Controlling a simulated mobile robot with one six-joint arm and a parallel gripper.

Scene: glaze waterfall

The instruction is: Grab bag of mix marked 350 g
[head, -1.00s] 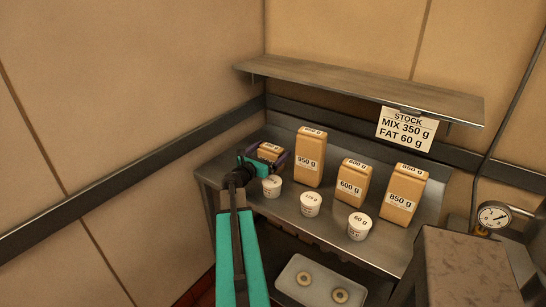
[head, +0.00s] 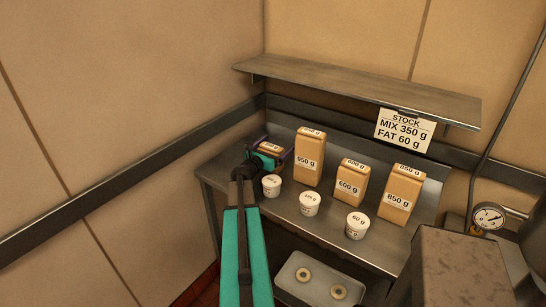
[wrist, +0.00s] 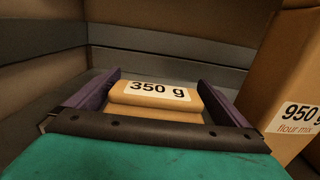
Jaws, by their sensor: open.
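The bag of mix marked 350 g (wrist: 152,98) is a small tan bag with a white label, seen in the wrist view between my two purple fingers. It also shows in the head view (head: 270,147), partly hidden by my gripper, at the left end of the steel table. My gripper (head: 270,152) is open, with one finger on each side of the bag. In the wrist view a narrow gap appears on either side of the bag, so I cannot tell that the fingers touch it. The bag's lower part is hidden by the gripper's palm.
A taller 950 g bag (head: 309,158) stands close on the right. Bags marked 600 g (head: 351,182) and 850 g (head: 401,194) stand farther right. White tubs (head: 271,186) (head: 310,204) (head: 357,225) line the front. A shelf (head: 355,90) with a stock sign (head: 404,131) hangs above.

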